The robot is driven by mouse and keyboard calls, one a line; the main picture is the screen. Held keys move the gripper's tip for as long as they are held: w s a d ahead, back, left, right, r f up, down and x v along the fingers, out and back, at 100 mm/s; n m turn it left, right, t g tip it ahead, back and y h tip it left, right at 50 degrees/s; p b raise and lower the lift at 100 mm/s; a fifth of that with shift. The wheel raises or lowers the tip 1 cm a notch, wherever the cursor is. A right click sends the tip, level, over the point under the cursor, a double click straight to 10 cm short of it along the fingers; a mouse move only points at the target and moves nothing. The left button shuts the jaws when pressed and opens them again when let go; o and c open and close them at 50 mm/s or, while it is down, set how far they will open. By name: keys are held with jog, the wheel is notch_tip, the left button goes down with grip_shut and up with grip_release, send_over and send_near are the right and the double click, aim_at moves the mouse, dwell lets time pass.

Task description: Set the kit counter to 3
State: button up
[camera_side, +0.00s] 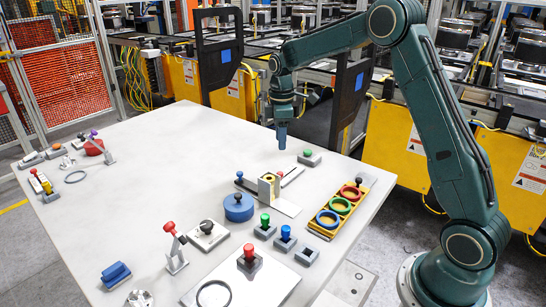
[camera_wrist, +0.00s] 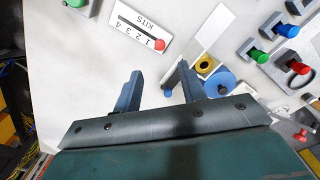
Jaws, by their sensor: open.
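The kit counter (camera_wrist: 141,31) is a white plate marked KITS, with a dark slot and a row of small digits. It appears upside down at the upper middle of the wrist view. Its red knob (camera_wrist: 160,45) stands at the right end of the slot; which digit it marks is too small to tell. My gripper (camera_side: 282,140) points down above the table, apart from the counter. In the wrist view my gripper (camera_wrist: 159,70) is open and empty.
The brass block (camera_side: 268,186) and blue cylinder (camera_side: 238,208) stand close to the counter. A green button (camera_side: 308,157) lies behind it, and a yellow tray (camera_side: 325,227) with coloured rings lies to its right. Pegs and switches fill the front.

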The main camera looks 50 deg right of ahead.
aim_at(280, 173)
notch_tip(280, 173, down, 11)
dwell(0.5)
grip_shut()
